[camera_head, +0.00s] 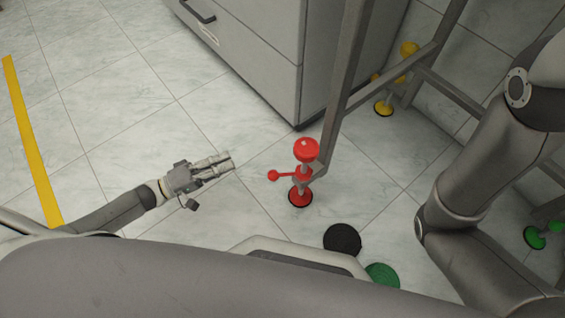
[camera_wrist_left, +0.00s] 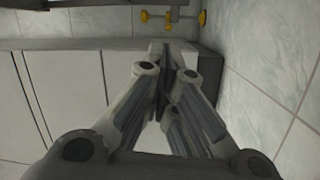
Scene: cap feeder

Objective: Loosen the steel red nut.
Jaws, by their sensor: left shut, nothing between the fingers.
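The red nut (camera_head: 304,173) sits on an upright leg fitting at the lower end of a grey metal frame. A short handle with a red ball end (camera_head: 273,175) sticks out from it to the left. A red round knob (camera_head: 306,149) is above it and a red foot (camera_head: 300,196) stands on the floor below. My left gripper (camera_head: 229,161) is left of the red ball, apart from it, pointing right. Its fingers are shut and empty; they also show in the left wrist view (camera_wrist_left: 166,48). The red parts do not show in the left wrist view. My right gripper is out of view.
The grey frame (camera_head: 345,85) rises behind the red fitting, beside a grey cabinet (camera_head: 265,70). A yellow fitting (camera_head: 384,107) stands farther back, a green one (camera_head: 535,238) at right. Black (camera_head: 342,239) and green (camera_head: 383,274) discs lie in front. Floor around my left gripper is clear.

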